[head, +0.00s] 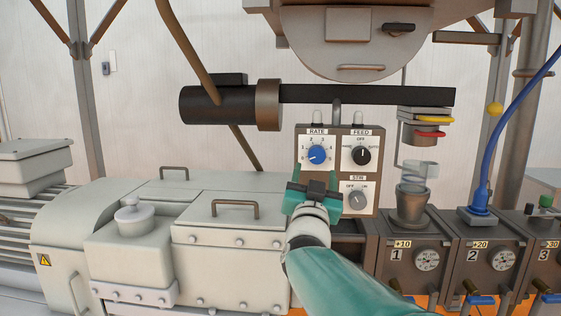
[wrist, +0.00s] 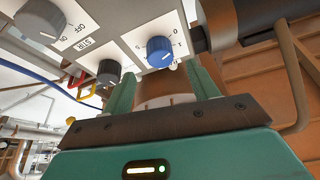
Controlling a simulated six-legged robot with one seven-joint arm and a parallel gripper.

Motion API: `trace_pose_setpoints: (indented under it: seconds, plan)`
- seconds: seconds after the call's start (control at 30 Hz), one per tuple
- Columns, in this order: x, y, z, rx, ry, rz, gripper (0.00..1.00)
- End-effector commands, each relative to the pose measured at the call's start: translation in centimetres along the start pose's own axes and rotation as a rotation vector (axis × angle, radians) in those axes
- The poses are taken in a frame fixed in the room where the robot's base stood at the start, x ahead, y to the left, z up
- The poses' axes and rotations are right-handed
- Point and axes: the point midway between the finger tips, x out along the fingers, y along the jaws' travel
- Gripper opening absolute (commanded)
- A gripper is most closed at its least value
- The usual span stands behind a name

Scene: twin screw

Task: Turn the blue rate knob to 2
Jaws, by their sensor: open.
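The blue rate knob (head: 317,155) sits on the white RATE plate at the upper left of the control box (head: 338,197) in the head view. Its dial has small numerals around it, with 2 near the upper left. A pale mark shows on the knob, but I cannot tell its setting for sure. My gripper (head: 314,174) is just below the knob, fingers apart and pointing up at it. In the wrist view the blue knob (wrist: 159,52) is beyond the open fingertips (wrist: 163,82), roughly centred between them. Nothing is held, and the fingers appear clear of the knob.
The black FEED knob (head: 362,155) is right of the rate knob, and the grey STIR knob (head: 357,200) is below it. A dark horizontal cylinder (head: 220,104) passes above the box. A large pale machine housing (head: 228,220) fills the left, and numbered feeder units (head: 410,250) stand at right.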

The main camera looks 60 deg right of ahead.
Motion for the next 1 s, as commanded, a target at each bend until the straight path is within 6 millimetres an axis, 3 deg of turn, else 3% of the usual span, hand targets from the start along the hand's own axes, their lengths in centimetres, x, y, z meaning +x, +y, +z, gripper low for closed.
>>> trace_pose_setpoints:
  seconds: [0.1, 0.3, 0.67, 0.9, 1.0]
  plan:
    - [2.4, -0.1, 0.1, -0.002, -0.001, 0.0, 0.59]
    - [5.0, 0.0, 0.1, 0.0, -0.001, 0.0, 0.59]
    - [5.7, 0.0, 0.0, 0.001, -0.001, 0.0, 0.59]
    - [5.7, 0.0, 0.0, 0.001, -0.001, 0.0, 0.16]
    - [5.7, 0.0, 0.0, 0.001, -0.001, 0.0, 0.15]
